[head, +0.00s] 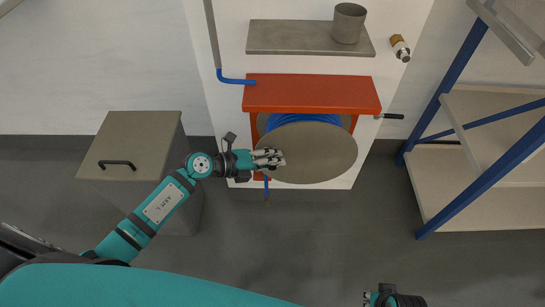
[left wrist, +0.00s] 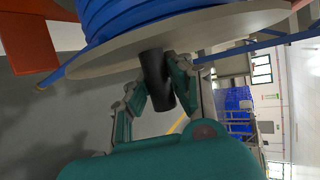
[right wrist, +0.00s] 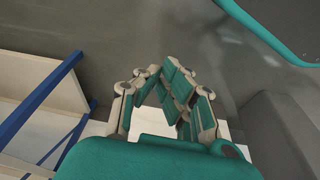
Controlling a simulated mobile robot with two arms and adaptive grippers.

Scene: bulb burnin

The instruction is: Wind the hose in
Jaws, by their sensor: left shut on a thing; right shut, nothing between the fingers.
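The hose reel has a grey-beige disc (head: 322,160) with blue hose (head: 305,121) wound behind it, under an orange-red bracket (head: 312,93). My left gripper (head: 272,160) is at the disc's left side. In the left wrist view it is shut on a black crank handle (left wrist: 156,80) that stands out from the disc's face. A short blue hose end (head: 266,188) hangs below the disc, near the left gripper. My right gripper (head: 370,298) is low at the bottom edge, away from the reel; in the right wrist view its fingers (right wrist: 168,72) are shut and empty.
A grey cabinet (head: 130,150) stands left of the reel. A blue-framed shelf rack (head: 460,150) stands at right. Above the reel is a wall shelf (head: 290,38) with a metal cup (head: 348,23). A small lever (head: 390,116) sticks out at the bracket's right. Open floor lies in front.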

